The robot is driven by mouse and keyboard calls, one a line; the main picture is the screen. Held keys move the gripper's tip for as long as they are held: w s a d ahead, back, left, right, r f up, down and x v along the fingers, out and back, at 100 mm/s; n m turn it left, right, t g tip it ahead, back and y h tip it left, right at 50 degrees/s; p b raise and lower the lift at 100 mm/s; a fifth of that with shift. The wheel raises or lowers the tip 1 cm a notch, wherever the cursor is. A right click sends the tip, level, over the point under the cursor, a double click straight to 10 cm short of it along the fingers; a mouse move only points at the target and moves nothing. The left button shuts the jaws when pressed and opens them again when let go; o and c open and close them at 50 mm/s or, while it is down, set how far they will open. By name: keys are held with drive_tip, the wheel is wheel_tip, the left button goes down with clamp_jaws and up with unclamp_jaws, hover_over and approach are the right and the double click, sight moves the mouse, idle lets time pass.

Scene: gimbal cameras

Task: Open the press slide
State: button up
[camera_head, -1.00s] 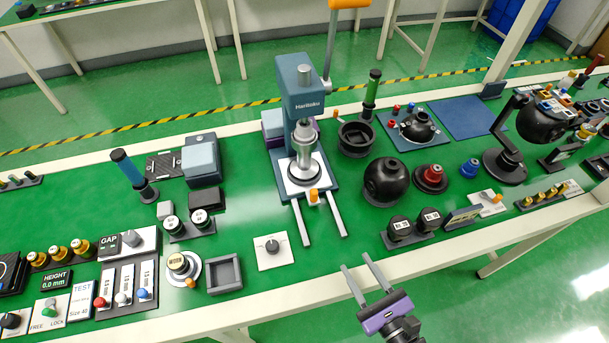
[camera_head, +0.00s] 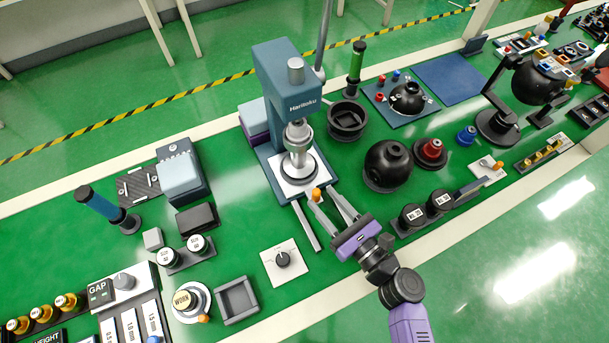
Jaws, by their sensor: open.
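The blue-grey press (camera_head: 268,75) stands in the middle of the green bench, with a metal ram above its light slide plate (camera_head: 290,186). The slide has an orange knob (camera_head: 316,194) at its front edge, and two pale rails run forward from it. My gripper (camera_head: 328,203) is at the front of the press, its two fingers apart and pointing at the knob. The knob appears between or just beside the fingertips; contact cannot be told. The right rail is largely hidden behind my gripper.
A black sphere holder (camera_head: 388,165) and two black labelled cylinders (camera_head: 412,216) stand to the right of my gripper. A dial plate (camera_head: 283,262) and a grey square tray (camera_head: 237,299) lie to the left, near the bench's front edge.

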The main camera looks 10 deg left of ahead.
sight(309, 191)
drive_tip(key=x, duration=0.6)
drive_tip(key=shift+w+a+p, duration=0.3)
drive_tip(key=shift+c, duration=0.3)
clamp_jaws()
drive_tip(key=shift+s+d, duration=0.1)
idle(0.8)
